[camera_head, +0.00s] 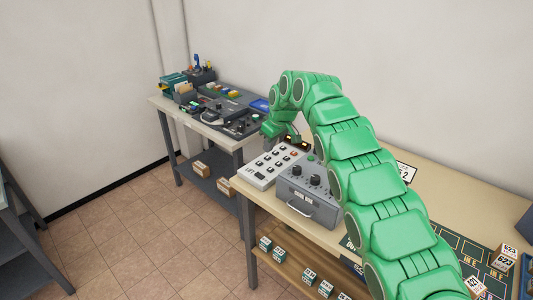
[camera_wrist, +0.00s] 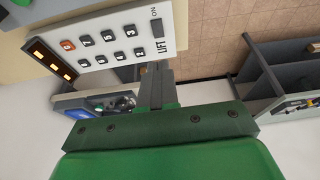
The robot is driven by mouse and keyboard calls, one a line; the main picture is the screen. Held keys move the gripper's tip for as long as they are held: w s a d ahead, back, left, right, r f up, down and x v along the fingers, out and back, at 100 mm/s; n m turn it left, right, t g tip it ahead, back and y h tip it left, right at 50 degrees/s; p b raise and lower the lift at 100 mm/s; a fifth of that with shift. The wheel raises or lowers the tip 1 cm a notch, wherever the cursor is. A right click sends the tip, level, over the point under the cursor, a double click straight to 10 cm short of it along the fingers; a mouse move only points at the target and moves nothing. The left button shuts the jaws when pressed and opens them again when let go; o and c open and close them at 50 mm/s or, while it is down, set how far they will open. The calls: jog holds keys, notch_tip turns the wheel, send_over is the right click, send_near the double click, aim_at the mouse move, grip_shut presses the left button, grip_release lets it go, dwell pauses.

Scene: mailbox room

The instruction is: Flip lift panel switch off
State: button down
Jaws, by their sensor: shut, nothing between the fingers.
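The lift panel (camera_head: 270,166) is a pale sloped box with rows of dark buttons on the near table. In the wrist view the panel (camera_wrist: 112,45) shows numbered buttons, one orange button, the printed word LIFT and a dark switch (camera_wrist: 156,28) near the ON mark. I cannot tell which way the switch is set. My gripper (camera_wrist: 155,75) is shut and empty, its fingertips just below the LIFT end of the panel in the wrist view, apart from the switch. In the head view my green arm reaches over the table to the panel; the fingertips are hard to make out.
A grey box with knobs and a handle (camera_head: 306,194) stands right beside the panel. A dark display with orange lights (camera_wrist: 50,60) adjoins the panel. A second table (camera_head: 217,133) with trays and tools stands farther left. Open tiled floor (camera_head: 130,225) lies in front.

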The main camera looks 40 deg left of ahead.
aim_at(257, 173)
jog(key=shift+d+r, duration=0.1)
jog(key=shift+r, duration=0.05)
jog(key=shift+a, duration=0.2)
jog(key=shift+w+a+r, duration=0.1)
jog(key=shift+w+a, duration=0.05)
jog(key=shift+a, duration=0.4)
dwell(0.6)
jog(key=x, duration=1.3)
jog(key=shift+d+f, duration=0.25)
jog(key=shift+d, duration=0.1)
jog(key=shift+f, duration=0.3)
jog(key=shift+a+f, duration=0.1)
